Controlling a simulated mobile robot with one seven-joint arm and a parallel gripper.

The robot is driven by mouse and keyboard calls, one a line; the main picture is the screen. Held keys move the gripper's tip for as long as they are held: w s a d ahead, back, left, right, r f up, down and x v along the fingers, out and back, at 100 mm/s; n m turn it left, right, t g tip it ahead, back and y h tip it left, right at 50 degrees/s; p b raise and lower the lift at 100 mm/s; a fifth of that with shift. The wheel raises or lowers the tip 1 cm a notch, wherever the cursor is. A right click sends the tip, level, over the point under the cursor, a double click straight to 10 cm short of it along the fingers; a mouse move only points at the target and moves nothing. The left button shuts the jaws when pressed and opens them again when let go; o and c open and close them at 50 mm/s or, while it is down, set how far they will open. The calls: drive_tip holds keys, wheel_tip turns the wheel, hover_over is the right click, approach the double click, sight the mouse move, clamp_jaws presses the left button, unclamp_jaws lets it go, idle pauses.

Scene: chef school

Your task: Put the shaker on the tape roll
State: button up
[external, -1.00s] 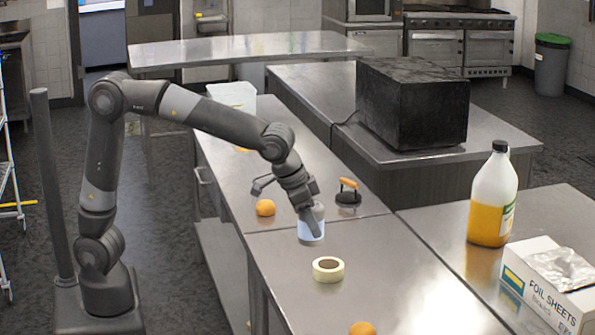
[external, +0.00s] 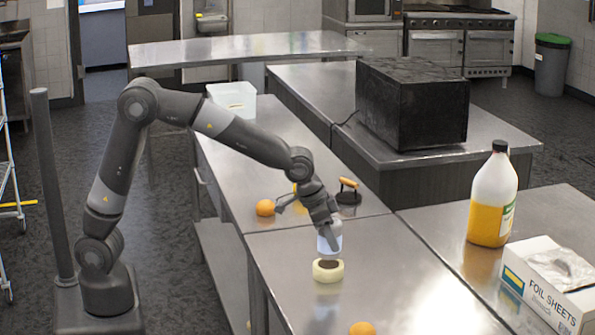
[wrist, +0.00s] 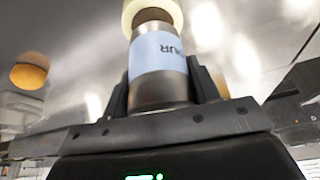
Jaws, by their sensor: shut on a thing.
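The shaker (external: 329,243) is a small metal cylinder with a pale blue label. My gripper (external: 329,225) is shut on it and holds it upright, just above the tape roll. The cream tape roll (external: 328,275) lies flat on the steel counter, directly below the shaker in the external view. I cannot tell whether the shaker touches it. In the wrist view the shaker (wrist: 158,65) sits between the two fingers, its label lettering upside down. Part of the tape roll (wrist: 172,9) shows beyond its far end at the top edge.
Another orange (external: 362,328) is at the front. A bottle of yellow liquid (external: 492,200) and a foil box (external: 545,285) stand right. Counter (external: 400,270) right of the roll is clear.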

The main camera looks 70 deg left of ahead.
drive_tip(key=shift+f, duration=1.1)
drive_tip(key=shift+f, duration=0.2)
drive_tip(key=o, duration=1.1)
